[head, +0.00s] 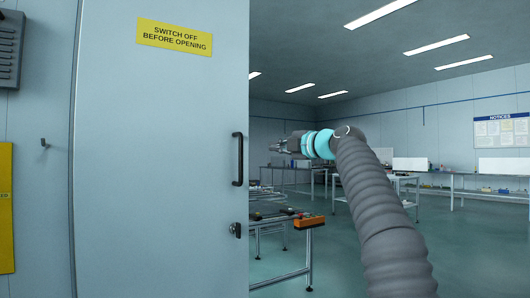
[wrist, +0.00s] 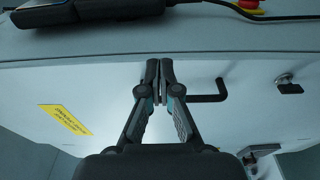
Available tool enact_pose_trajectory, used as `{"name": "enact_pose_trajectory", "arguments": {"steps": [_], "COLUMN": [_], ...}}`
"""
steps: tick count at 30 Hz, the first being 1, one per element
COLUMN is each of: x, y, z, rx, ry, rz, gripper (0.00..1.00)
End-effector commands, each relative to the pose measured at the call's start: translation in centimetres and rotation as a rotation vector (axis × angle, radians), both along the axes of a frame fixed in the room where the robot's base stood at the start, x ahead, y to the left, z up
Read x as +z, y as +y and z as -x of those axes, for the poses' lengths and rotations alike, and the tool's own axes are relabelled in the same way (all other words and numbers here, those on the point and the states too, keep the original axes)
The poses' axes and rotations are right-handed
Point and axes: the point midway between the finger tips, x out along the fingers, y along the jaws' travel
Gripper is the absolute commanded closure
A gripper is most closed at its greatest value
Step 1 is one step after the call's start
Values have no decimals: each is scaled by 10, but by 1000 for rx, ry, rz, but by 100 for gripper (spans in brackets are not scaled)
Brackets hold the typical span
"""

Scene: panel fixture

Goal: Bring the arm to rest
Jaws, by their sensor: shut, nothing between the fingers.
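My arm reaches up from the lower right in the head view, and my gripper (head: 281,146) is held out to the left, near the panel door's right edge. In the wrist view my gripper (wrist: 160,78) is shut, its two fingertips together with nothing between them. The large pale panel door (head: 160,170) fills the left of the head view. Its black bar handle (head: 238,160) shows to the left of my gripper, apart from it in the picture. The handle also shows in the wrist view (wrist: 212,97), just right of the fingertips; whether they touch is hard to tell.
A yellow sign (head: 174,37) is on the door, and a dark latch (head: 236,229) sits below the handle. A workbench (head: 290,273) with an orange-ended item (head: 309,222) stands below my gripper. More benches (head: 460,190) line the back. Open floor lies to the right.

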Motion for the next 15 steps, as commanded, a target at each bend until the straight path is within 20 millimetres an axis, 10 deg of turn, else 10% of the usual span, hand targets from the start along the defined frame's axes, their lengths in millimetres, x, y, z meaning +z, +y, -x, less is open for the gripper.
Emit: {"name": "enact_pose_trajectory", "arguments": {"steps": [15], "x": [2], "y": [-11], "z": [2], "rx": [-1], "ry": [130], "rz": [-133], "gripper": [100]}}
